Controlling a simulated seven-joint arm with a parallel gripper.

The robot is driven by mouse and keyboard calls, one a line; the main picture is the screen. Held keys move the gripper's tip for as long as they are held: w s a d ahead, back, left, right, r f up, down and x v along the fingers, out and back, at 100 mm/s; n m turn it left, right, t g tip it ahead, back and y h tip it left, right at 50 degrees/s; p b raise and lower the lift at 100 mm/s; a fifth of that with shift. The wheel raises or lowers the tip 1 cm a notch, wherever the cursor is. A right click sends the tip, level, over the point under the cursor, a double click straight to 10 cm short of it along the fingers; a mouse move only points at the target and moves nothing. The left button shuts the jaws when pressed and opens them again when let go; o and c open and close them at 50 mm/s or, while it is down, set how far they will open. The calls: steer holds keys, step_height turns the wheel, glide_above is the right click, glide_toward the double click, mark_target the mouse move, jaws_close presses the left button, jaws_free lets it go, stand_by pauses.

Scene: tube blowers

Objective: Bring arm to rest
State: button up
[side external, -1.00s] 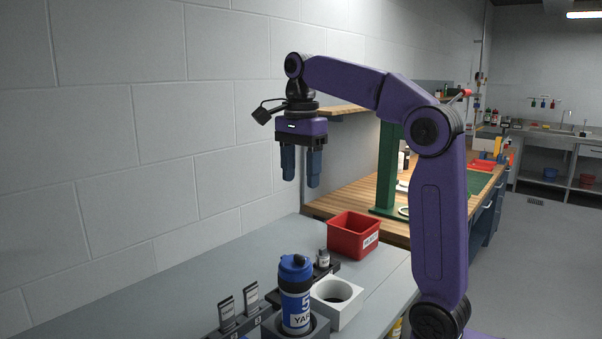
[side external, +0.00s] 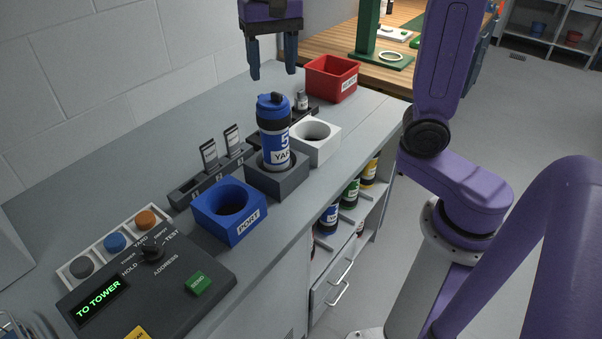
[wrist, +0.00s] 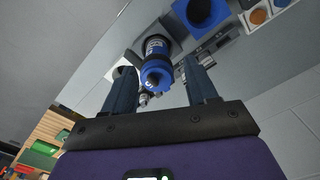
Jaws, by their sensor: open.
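My gripper (side external: 272,72) hangs fingers down near the wall in the side external view, behind and above a blue-topped bottle (side external: 275,142). Its two dark blue fingers are apart with nothing between them. The upper part of my gripper is cut off by the frame's top edge. In the wrist view my gripper (wrist: 160,75) also shows open, with the bottle (wrist: 156,68) seen beyond and between the fingers, apart from them. The bottle stands upright in a dark grey square holder (side external: 276,184).
A blue PORT holder (side external: 230,210) and a white holder (side external: 315,142), both empty, flank the grey one. A red bin (side external: 331,79) stands at the back. A control panel (side external: 150,280) reads "TO TOWER". Tag stands (side external: 212,175) line the wall side. Grey counter at left is clear.

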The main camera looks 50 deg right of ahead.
steer(key=s+d+f+n, duration=0.1)
steer(key=s+f+n, duration=0.6)
steer(key=s+n, duration=0.2)
steer(key=s+d+f+n, duration=0.1)
steer(key=s+f+n, duration=0.6)
steer(key=s, duration=0.6)
steer(key=n, duration=0.2)
steer(key=shift+s+n, duration=0.15)
steer(key=shift+n, duration=0.25)
steer(key=shift+f, duration=0.1)
